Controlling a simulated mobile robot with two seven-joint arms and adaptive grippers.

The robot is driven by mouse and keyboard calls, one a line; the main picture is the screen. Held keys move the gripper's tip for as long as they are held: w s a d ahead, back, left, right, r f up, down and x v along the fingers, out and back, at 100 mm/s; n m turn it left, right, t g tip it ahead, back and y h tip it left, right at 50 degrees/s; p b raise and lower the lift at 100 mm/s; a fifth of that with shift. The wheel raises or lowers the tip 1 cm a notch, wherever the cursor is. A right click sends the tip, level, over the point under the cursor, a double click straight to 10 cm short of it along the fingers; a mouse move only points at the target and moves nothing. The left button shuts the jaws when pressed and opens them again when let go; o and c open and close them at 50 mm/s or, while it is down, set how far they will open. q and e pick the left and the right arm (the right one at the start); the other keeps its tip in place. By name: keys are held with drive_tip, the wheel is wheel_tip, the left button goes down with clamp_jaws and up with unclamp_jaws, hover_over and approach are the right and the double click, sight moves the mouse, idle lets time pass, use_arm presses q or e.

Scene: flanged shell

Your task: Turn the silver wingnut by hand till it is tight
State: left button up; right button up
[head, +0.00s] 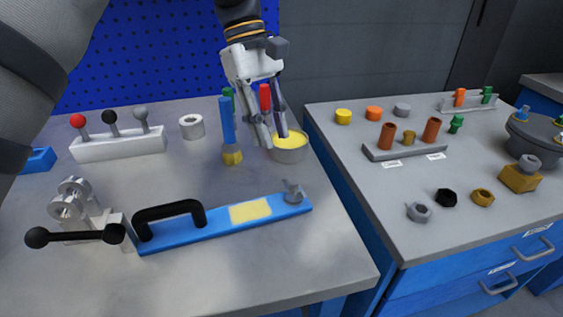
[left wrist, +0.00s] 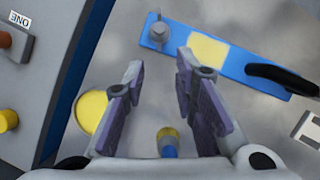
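The silver wingnut (head: 293,190) sits on the right end of a blue bar (head: 220,230) that has a black handle and a pale yellow patch. In the left wrist view the wingnut (left wrist: 158,31) shows beyond my fingertips, near the top. My left gripper (head: 273,140) points down behind the wingnut in the head view, over the area of the yellow-filled tin. In the left wrist view its fingers (left wrist: 160,65) stand apart with nothing between their tips, and it is clear of the wingnut. My right gripper is in neither view.
A blue-handled tool (head: 228,125) stands upright beside my left gripper, next to the yellow-filled tin (head: 289,150). Metal fixtures (head: 75,205) and a white lever block (head: 118,144) stand at left. A gap separates this table from the right bench (head: 375,190), which holds nuts and pegs.

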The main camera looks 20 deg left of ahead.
sight(284, 179)
use_arm(q)
drive_tip(key=x, duration=0.8)
drive_tip(key=shift+d+f+p, duration=0.15)
drive_tip(key=shift+f+p, duration=0.15)
drive_tip(key=shift+p, duration=0.1)
clamp_jaws()
